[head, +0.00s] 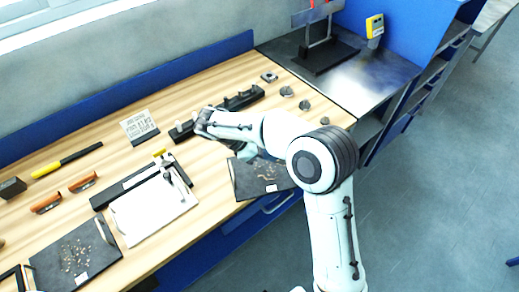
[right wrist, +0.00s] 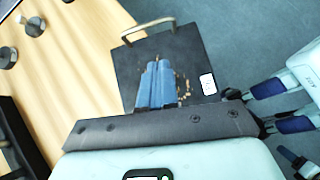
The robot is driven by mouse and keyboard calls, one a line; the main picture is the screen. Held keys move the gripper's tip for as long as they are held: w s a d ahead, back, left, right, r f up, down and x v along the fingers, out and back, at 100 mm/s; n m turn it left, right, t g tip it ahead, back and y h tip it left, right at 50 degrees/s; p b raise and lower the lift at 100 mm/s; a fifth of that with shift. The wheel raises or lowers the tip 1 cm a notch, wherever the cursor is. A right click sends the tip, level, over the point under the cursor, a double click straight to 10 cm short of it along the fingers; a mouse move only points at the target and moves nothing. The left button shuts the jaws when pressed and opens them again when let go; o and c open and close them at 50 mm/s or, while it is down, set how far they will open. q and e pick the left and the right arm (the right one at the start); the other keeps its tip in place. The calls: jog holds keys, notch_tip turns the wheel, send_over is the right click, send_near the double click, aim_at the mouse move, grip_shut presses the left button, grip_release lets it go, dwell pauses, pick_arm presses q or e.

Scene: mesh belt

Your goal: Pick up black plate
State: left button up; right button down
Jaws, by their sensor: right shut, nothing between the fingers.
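A black plate (head: 248,185) with brown bits and a small white label lies near the front edge of the bench, partly hidden by my right arm. In the right wrist view the same black plate (right wrist: 188,52) shows its metal handle at the upper left. My right gripper (right wrist: 157,66) is shut and empty, with its blue fingers in front of the plate; I cannot tell the gap between them. A second black plate (head: 50,262) with bits and a handle lies at the lower left of the bench.
A white plate (head: 140,232) lies between the black plates, beside a long black fixture (head: 118,192). A sign (head: 139,124), a black block tool (head: 245,97), orange-brown handles (head: 83,182) and small metal parts (head: 286,91) are on the bench. Open floor lies to the right.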

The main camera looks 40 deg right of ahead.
jog(key=d, duration=0.1)
jog(key=s+d+f, duration=0.1)
jog(key=d, duration=0.1)
jog(key=s+d+f, duration=0.1)
jog(key=shift+s+d, duration=0.2)
jog(key=shift+d, duration=0.05)
jog(key=shift+s+d, duration=0.2)
jog(key=shift+d, duration=0.25)
jog(key=shift+s+d, duration=0.3)
jog(key=shift+d, duration=0.3)
jog(key=shift+s+d, duration=0.3)
jog(key=shift+d, duration=0.25)
jog(key=shift+s+d, duration=0.15)
jog(key=shift+d, duration=0.15)
jog(key=shift+a, duration=0.1)
